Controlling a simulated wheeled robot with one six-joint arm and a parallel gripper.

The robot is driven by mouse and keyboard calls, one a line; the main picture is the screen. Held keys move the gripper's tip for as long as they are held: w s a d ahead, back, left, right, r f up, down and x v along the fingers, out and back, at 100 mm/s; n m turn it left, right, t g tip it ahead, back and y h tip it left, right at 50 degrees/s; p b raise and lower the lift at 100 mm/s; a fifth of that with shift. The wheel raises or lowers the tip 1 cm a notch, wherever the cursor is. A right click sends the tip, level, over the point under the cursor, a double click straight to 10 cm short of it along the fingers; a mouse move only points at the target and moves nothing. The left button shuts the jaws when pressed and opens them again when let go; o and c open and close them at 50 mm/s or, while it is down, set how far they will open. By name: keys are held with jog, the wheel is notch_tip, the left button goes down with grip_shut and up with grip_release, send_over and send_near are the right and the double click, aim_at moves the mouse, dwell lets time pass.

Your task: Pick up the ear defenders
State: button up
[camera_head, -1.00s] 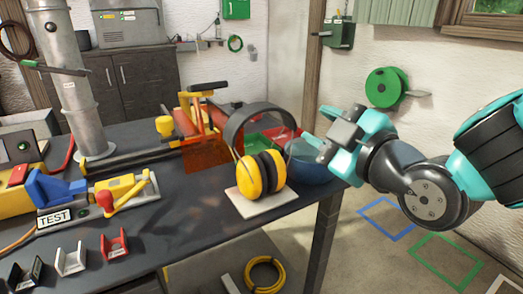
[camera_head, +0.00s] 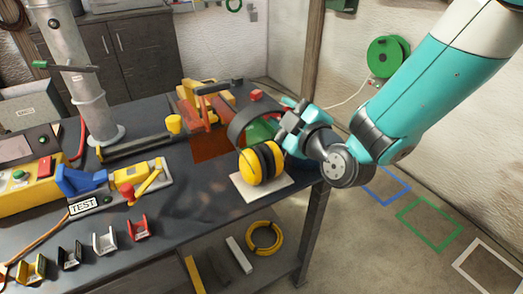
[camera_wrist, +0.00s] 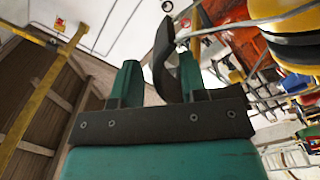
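The ear defenders have yellow and black cups (camera_head: 262,163) and a dark, wide headband (camera_head: 238,122). They stand on a pale square pad (camera_head: 273,190) near the table's right edge. My gripper (camera_head: 281,116) is at the right side of the headband, above the cups. In the wrist view, the two green fingers of my gripper (camera_wrist: 158,62) are apart, with the dark headband (camera_wrist: 163,45) between them. It lies near the right finger, with a gap to the left one. The cups (camera_wrist: 290,32) show at the upper right. My gripper partly hides the headband's right side in the head view.
An orange and yellow tool (camera_head: 205,110) stands behind the ear defenders. A metal column (camera_head: 82,75), a TEST device (camera_head: 120,185) and several small coloured brackets (camera_head: 104,240) are to the left. Bare tabletop lies between.

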jog(key=shift+r+p+x, duration=0.25)
jog(key=shift+p+x, duration=0.7)
jog(key=shift+x, duration=0.05)
jog(key=shift+w+a+f, duration=0.2)
jog(key=shift+w+f, duration=0.05)
jog(key=shift+w, duration=0.05)
jog(key=shift+c, duration=0.5)
grip_shut()
jog(key=shift+r+p, duration=0.1)
jog(key=shift+p, duration=0.2)
